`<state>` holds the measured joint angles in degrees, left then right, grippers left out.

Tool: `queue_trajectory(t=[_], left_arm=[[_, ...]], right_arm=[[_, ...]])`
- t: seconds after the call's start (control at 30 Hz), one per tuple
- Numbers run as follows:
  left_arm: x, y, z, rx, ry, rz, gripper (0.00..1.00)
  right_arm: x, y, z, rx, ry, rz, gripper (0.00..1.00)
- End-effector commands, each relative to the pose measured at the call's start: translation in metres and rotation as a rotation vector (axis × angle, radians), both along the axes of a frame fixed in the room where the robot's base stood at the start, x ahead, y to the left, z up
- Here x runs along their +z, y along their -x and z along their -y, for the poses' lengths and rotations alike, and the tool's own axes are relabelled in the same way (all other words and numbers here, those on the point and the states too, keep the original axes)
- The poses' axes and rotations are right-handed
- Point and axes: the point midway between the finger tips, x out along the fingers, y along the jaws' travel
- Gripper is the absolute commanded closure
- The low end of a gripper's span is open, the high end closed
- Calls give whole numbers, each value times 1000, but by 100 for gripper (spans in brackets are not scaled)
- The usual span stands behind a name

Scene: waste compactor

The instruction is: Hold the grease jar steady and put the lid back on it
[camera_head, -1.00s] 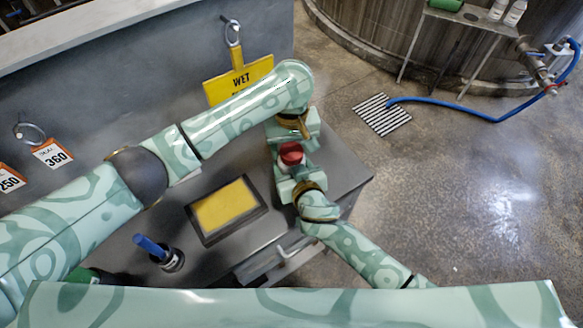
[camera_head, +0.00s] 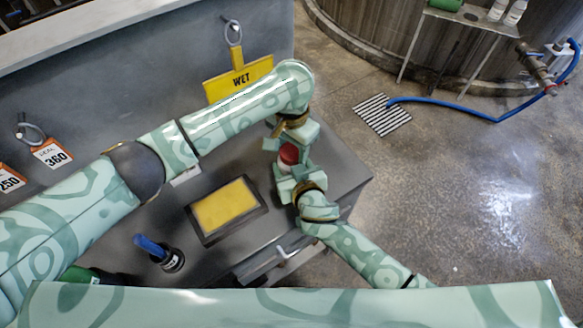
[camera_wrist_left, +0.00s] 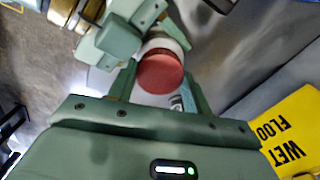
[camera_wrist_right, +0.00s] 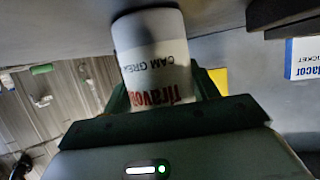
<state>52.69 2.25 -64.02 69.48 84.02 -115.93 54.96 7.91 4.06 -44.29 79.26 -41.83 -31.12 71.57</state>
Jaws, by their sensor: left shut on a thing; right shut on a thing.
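The red lid (camera_head: 289,153) shows between the two grippers above the cabinet top, with a little white of the grease jar (camera_head: 285,165) under it. My left gripper (camera_head: 288,147) is shut on the lid, which also shows between its fingers in the left wrist view (camera_wrist_left: 160,73). My right gripper (camera_head: 291,172) is shut on the white jar, whose upside-down label fills the space between its fingers in the right wrist view (camera_wrist_right: 155,65). The lid lies against or very close to the jar. I cannot tell whether it is seated, as the fingers hide the join.
A yellow pad in a dark tray (camera_head: 187,211) and a dark cup with blue-handled items (camera_head: 172,261) are on the grey cabinet top. A yellow wet-floor sign (camera_head: 225,88) hangs behind. Open floor with a blue hose (camera_head: 470,114) is at right.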

Motion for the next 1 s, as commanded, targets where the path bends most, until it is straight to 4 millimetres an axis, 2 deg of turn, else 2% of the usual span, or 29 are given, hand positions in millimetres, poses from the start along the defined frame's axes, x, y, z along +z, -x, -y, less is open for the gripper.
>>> queue_trajectory(t=[0.03,0.1,0.77,1.0], left_arm=[[0,-1,-1,2,-3,3,48],[0,-1,-1,2,-2,2,29],[2,3,4,-3,10,-6,29],[33,2,5,-5,11,0,29]], right_arm=[[0,0,0,-1,0,0,100],[0,0,0,-1,0,0,100],[0,0,0,1,-1,1,100],[-1,0,1,-2,2,-3,100]])
